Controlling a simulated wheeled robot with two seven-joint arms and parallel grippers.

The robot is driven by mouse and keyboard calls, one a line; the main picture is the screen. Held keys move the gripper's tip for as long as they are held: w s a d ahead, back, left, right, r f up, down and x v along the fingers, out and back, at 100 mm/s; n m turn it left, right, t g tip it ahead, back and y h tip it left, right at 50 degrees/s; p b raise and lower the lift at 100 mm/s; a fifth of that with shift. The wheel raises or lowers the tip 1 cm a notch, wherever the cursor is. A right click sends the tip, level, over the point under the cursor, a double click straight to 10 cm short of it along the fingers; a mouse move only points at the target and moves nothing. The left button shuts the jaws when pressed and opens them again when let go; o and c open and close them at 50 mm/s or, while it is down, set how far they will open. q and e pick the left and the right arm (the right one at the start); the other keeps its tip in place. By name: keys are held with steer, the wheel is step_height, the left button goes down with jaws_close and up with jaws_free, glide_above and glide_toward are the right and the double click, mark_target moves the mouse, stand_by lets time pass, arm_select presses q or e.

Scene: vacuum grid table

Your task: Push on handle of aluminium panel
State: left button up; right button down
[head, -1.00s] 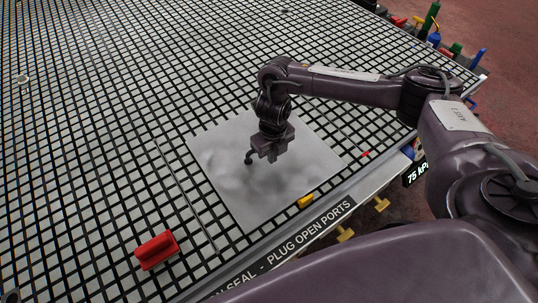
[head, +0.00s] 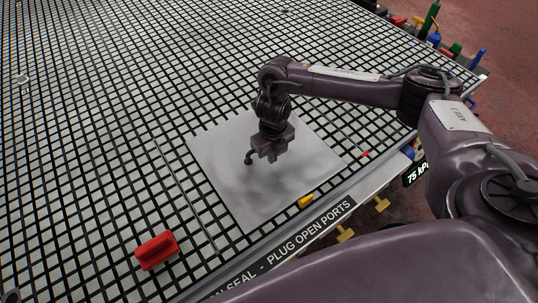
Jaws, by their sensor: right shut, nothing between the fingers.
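The aluminium panel (head: 222,190) is a pale, flat, square sheet lying on the gridded table in the middle of the head view. My right gripper (head: 264,156) is over the panel, pointing down, shut and empty. Its dark fingers are small, and I cannot tell whether they touch the panel. A small dark hooked shape (head: 249,158) shows just left of the fingers; I cannot tell whether it is part of the gripper or a handle. A red handle-like block (head: 157,250) lies on the grid left of the panel, apart from it. My left gripper is not in view.
The black-and-white grid table (head: 90,130) is mostly clear to the left and behind. A yellow piece (head: 306,201) sits at the panel's front edge. A thin rod (head: 185,193) lies left of the panel. Coloured items, including a green bottle (head: 430,20), line the far right edge.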

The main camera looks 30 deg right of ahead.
steer(key=shift+w+a+b, duration=0.2)
steer(key=shift+w+b, duration=0.85)
steer(key=shift+w, duration=0.45)
steer(key=shift+w, duration=0.1)
steer(key=shift+w+r, duration=0.15)
steer(key=shift+r, duration=0.1)
stand_by(1.3)
stand_by(0.4)
steer(key=shift+s+f+p, duration=0.15)
steer(key=shift+s+p, duration=0.4)
steer(key=shift+s, duration=0.4)
steer(key=shift+s+d+f+p, duration=0.1)
steer(key=shift+s+d+p, duration=0.1)
steer(key=shift+s, duration=0.25)
steer(key=shift+s+d+p, duration=0.1)
steer(key=shift+s+p, duration=0.05)
steer(key=shift+s, duration=0.3)
step_height(320, 180, up, 8)
steer(key=p, duration=0.6)
